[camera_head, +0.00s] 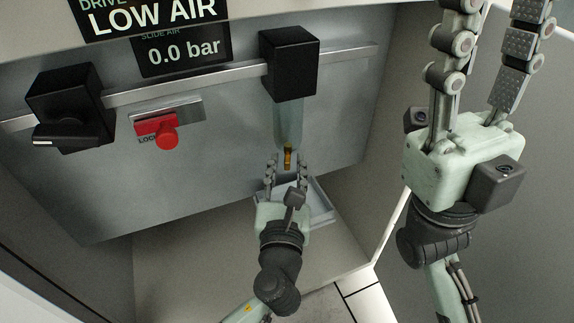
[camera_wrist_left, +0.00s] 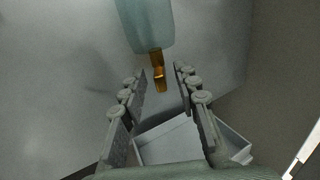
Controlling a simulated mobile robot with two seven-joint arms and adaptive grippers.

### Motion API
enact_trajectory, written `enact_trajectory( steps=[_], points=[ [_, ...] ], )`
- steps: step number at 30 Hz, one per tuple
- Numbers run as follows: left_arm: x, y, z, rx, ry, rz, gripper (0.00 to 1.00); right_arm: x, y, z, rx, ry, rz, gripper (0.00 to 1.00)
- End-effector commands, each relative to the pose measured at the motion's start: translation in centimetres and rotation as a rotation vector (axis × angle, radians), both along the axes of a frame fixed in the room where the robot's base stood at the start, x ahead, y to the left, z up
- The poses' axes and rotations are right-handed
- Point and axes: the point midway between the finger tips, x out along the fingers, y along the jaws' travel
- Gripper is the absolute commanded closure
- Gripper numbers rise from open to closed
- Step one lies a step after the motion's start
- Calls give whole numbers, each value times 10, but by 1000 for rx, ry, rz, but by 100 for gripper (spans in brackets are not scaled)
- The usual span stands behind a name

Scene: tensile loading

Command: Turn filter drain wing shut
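The filter (camera_head: 288,120) hangs from a black block (camera_head: 290,62) on the metal rail, its bluish bowl pointing down. A small brass drain (camera_head: 288,157) sticks out below the bowl; it also shows in the left wrist view (camera_wrist_left: 157,70). My left gripper (camera_head: 274,160) is open just below the bowl, its fingers pointing up towards the drain. In the left wrist view the drain lies between and beyond the fingertips, apart from both. My right gripper (camera_head: 495,50) is open and empty, raised at the right; its fingertips are cut off by the frame's top.
A grey tray (camera_head: 320,202) sits below the filter, behind my left gripper; it also shows in the left wrist view (camera_wrist_left: 170,140). A black knob valve (camera_head: 68,108) and a red lockout button (camera_head: 167,137) are on the panel at left. A display reads 0.0 bar (camera_head: 183,50).

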Motion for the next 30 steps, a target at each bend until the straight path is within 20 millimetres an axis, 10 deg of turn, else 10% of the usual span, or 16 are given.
enact_trajectory(
  steps=[11,18,30],
  points=[
    [8,-1,0,-2,1,-1,69,1,0,0,-5,-2,0,60],
    [8,-1,0,-2,1,0,99,1,0,0,-5,-2,-1,60],
    [8,1,2,1,1,-26,100,-1,0,6,-2,-7,-1,60]
  ],
)
